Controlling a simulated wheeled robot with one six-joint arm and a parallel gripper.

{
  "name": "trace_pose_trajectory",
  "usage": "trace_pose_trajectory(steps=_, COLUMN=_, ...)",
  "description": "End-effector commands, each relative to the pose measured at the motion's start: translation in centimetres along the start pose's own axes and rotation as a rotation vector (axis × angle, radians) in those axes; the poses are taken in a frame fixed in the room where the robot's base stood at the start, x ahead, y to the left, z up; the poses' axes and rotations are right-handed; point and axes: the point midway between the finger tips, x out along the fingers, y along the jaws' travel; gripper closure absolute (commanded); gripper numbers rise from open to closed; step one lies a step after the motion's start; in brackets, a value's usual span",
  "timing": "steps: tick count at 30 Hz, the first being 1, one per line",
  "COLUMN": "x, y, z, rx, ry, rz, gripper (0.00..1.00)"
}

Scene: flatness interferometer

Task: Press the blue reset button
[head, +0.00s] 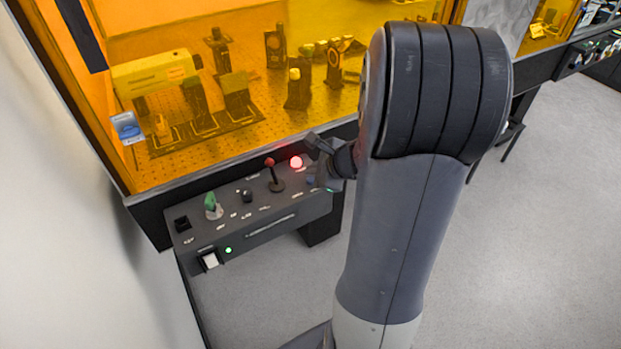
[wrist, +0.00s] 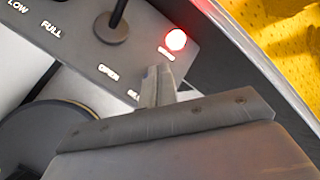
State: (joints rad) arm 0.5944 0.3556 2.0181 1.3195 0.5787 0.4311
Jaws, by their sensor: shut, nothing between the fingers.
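The control panel (head: 250,208) is a dark grey box below the amber enclosure. My gripper (head: 322,178) is over its right end, with its fingers together and nothing held. In the wrist view the shut fingers (wrist: 158,75) point at the panel below the red lamp; whether they touch it I cannot tell. A small dark bluish patch (head: 311,181) beside my gripper in the head view may be the blue reset button, but it is mostly hidden.
A lit red lamp (head: 296,162) and a red-topped lever (head: 270,172) stand close to my gripper's left. Farther left are a black knob (head: 246,196), a green key-like switch (head: 211,206) and a white rocker (head: 209,261). The amber window (head: 250,110) rises behind the panel.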

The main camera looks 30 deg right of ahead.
Motion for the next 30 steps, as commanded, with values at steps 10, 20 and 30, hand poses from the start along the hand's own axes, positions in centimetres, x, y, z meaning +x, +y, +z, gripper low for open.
trace_pose_trajectory(steps=10, x=0.00, y=0.00, z=0.00, rx=0.000, ry=0.000, rz=0.000, gripper=1.00)
trace_pose_trajectory(steps=20, x=0.00, y=0.00, z=0.00, rx=0.000, ry=0.000, rz=0.000, gripper=1.00)
trace_pose_trajectory(steps=30, x=0.61, y=0.43, z=-0.44, rx=0.001, ry=0.000, rz=0.000, gripper=1.00)
